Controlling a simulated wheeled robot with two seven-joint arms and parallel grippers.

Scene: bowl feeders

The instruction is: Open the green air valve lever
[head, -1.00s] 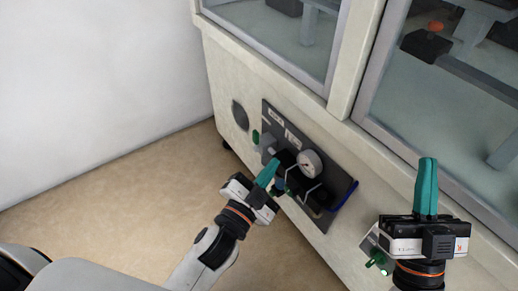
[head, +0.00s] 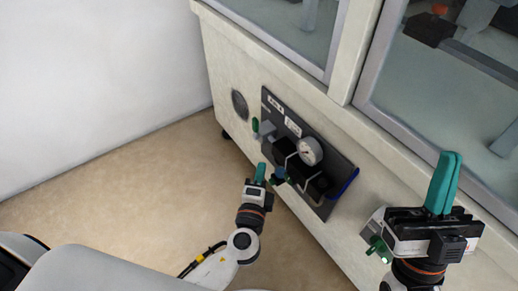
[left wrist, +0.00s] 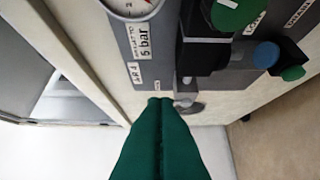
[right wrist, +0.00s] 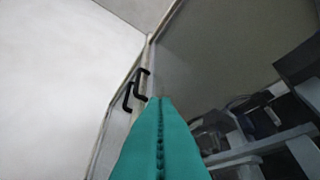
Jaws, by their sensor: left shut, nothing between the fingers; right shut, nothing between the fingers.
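A green lever (head: 256,125) stands at the left edge of the dark valve panel (head: 342,170), beside a grey valve body (head: 266,131). My left gripper (head: 261,166) has teal fingers and is shut and empty. It is below the lever, apart from it in the picture, near the panel's lower edge. In the left wrist view, its closed fingers (left wrist: 160,102) point at the panel beside a metallic part (left wrist: 189,107). A large green part with a white mark (left wrist: 238,14) shows there; I cannot tell if it is the lever. My right gripper (head: 449,157) is shut and empty.
A pressure gauge (head: 310,151) and black fittings with metal loops are on the panel. A blue knob (left wrist: 267,53) and a small green knob (left wrist: 293,73) show in the left wrist view. A pale cabinet (head: 225,62) bears the panel. The floor (head: 130,195) on the left is clear.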

